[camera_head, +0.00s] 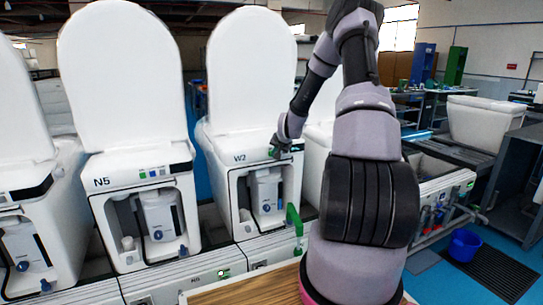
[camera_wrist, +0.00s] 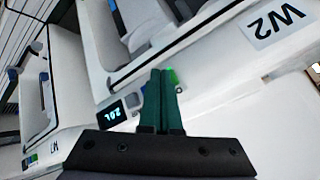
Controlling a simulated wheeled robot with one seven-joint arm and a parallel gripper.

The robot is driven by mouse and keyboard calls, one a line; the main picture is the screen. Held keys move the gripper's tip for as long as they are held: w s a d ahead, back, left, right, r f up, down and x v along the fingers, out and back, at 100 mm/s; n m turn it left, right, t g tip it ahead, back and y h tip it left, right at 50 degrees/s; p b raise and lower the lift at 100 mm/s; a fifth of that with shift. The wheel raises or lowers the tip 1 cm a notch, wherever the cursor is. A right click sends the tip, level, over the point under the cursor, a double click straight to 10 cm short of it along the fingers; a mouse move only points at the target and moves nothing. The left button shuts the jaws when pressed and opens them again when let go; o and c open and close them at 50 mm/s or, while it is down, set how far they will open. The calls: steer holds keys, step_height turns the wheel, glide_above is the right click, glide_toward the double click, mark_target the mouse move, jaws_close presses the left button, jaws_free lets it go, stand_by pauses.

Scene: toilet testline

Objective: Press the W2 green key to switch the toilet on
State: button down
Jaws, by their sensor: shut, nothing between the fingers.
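The W2 toilet (camera_head: 228,137) stands in the middle of the head view with its white lid up. Its W2 label (camera_wrist: 275,23) shows at the upper right of the wrist view. My gripper (camera_wrist: 160,72) is shut and empty, its two green fingers together. The fingertips are at the W2 panel, right beside the green key (camera_wrist: 173,77), which they partly hide. I cannot tell whether they touch it. In the head view my gripper (camera_head: 273,151) is at the front panel of W2, right of the label, and covers most of the keys there.
The N5 toilet (camera_head: 118,165) stands to the left, lid up. A lit display (camera_wrist: 111,114) is left of my fingers. A green handle (camera_head: 294,218) stands below W2 at the right. A wooden surface (camera_head: 245,288) lies in front. A blue bucket (camera_head: 464,245) is on the floor.

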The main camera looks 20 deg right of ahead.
steer(key=shift+s, duration=0.6)
steer(key=s, duration=0.6)
steer(key=shift+d, duration=0.1)
stand_by(0.4)
